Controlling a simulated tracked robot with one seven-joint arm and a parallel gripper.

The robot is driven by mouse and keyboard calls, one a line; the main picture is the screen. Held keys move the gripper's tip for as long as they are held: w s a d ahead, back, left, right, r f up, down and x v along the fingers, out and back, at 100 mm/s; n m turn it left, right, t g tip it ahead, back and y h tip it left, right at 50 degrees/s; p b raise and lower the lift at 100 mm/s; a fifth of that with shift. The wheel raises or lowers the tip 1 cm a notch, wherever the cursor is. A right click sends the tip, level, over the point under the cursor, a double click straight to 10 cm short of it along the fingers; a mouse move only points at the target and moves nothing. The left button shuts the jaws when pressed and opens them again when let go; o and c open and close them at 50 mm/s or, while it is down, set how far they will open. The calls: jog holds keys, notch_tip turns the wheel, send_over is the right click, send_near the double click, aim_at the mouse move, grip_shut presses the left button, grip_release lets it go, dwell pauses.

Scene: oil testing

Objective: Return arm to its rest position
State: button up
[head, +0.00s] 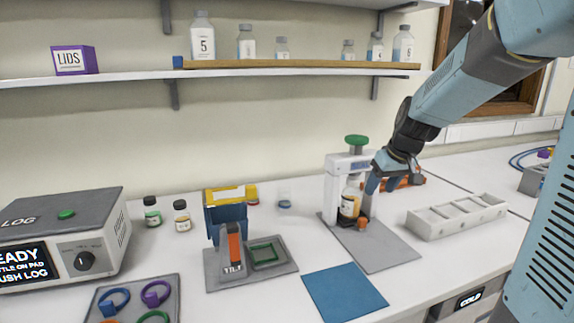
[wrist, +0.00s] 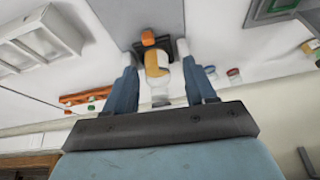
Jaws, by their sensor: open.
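My arm (head: 450,92) reaches in from the upper right in the head view. My gripper (head: 375,182) is beside the white press-like stand (head: 335,178) with the green knob on top. In the wrist view my gripper (wrist: 165,82) is open, its two blue fingers on either side of a small bottle (wrist: 155,66) with a white and amber label. The same bottle (head: 349,204) stands upright in the stand in the head view. Whether the fingers touch it I cannot tell.
The stand is on a grey mat, with a white slotted rack (head: 456,217) to its right. A blue mat (head: 344,292) lies in front. A grey tester (head: 60,240) is at left. A shelf (head: 130,76) with several bottles runs above.

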jog(key=s+a+r+m, duration=0.1)
jog(key=s+r, duration=0.1)
jog(key=s, duration=1)
jog(key=s+a+r+m+t+h, duration=0.1)
jog(key=s+r+m, duration=0.1)
jog(key=s, duration=1)
jog(key=shift+s+a+r+h, duration=0.3)
jog(key=shift+s+r, duration=0.1)
jog(key=shift+r, duration=0.3)
jog(key=shift+c, duration=0.2)
